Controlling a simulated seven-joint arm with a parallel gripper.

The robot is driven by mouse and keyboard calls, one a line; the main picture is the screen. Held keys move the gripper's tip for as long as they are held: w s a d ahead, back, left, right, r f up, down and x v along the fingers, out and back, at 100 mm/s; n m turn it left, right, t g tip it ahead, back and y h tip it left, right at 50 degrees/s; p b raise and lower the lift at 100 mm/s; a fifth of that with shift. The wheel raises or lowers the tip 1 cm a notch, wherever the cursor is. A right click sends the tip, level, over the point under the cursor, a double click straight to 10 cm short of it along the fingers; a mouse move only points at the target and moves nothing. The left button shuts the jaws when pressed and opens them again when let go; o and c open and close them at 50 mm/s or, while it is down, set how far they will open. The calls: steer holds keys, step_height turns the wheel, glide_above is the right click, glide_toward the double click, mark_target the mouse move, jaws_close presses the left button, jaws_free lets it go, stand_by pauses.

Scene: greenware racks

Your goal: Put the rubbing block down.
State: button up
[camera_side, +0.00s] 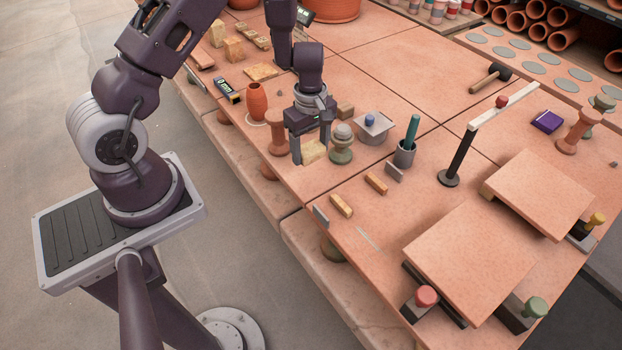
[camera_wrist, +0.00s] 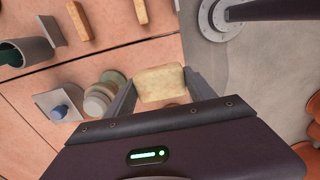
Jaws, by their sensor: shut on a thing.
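The rubbing block (camera_side: 313,152) is a pale yellow, rough-looking block. My gripper (camera_side: 310,146) is shut on it, near the table's front edge in the side view. In the wrist view the block (camera_wrist: 160,83) sits between the two fingers, with table and grey floor behind it. The fingers hide its two ends. I cannot tell its exact height above the terracotta-coloured table top (camera_side: 350,270).
A grey-green knobbed stand (camera_side: 341,145) is close to the right of my gripper, and a reddish spool-shaped stand (camera_side: 277,135) is to its left. A grey box with a blue knob (camera_side: 372,128) and a cup with a teal rod (camera_side: 405,153) stand further right.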

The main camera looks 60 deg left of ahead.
mark_target(311, 181)
step_height(311, 181, down, 9)
steer(key=shift+r, duration=0.1)
steer(key=o, duration=1.5)
steer(key=shift+f, duration=0.2)
steer(key=shift+c, duration=0.2)
steer(key=shift+r, duration=0.1)
